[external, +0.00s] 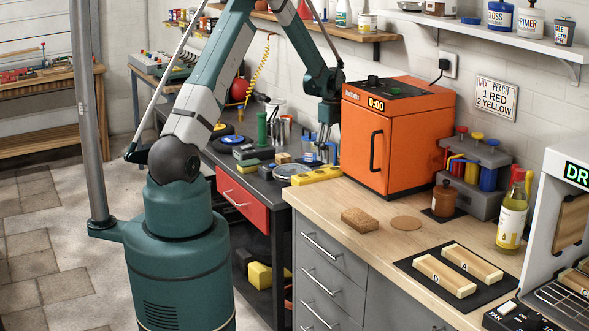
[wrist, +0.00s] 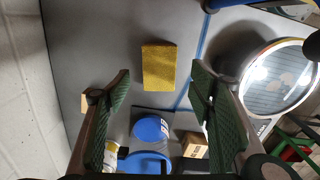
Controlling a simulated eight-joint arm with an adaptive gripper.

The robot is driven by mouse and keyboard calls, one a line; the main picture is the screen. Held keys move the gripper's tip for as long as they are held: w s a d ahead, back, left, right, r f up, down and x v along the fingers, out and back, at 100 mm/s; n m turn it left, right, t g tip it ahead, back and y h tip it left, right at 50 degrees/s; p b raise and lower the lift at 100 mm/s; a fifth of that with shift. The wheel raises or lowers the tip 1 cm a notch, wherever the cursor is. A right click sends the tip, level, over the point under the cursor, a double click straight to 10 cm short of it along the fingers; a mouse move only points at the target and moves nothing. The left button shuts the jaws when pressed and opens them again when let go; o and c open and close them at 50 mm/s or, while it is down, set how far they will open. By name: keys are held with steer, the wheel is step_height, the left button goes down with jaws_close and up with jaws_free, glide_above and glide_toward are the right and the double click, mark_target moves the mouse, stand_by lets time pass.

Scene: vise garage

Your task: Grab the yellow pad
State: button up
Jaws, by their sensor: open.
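The yellow pad (wrist: 158,67) is a small mustard-yellow rectangular block lying flat on the grey bench top in the wrist view. My gripper (wrist: 162,82) is open, with one green-lined finger to the left of the pad and one to the right. Neither finger visibly touches it. In the external view my gripper (external: 325,139) points down over the dark bench, beside the orange oven.
A round glass-faced disc (wrist: 275,75) lies right of the pad. A blue round object (wrist: 151,128) and a tan block (wrist: 195,144) lie below it. The wall runs along the left. The orange oven (external: 390,140) stands close to my gripper. Bench above the pad is bare.

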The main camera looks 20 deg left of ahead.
mark_target(332, 164)
steer(key=shift+f, duration=2.45)
steer(key=shift+c, duration=0.7)
steer(key=c, duration=0.7)
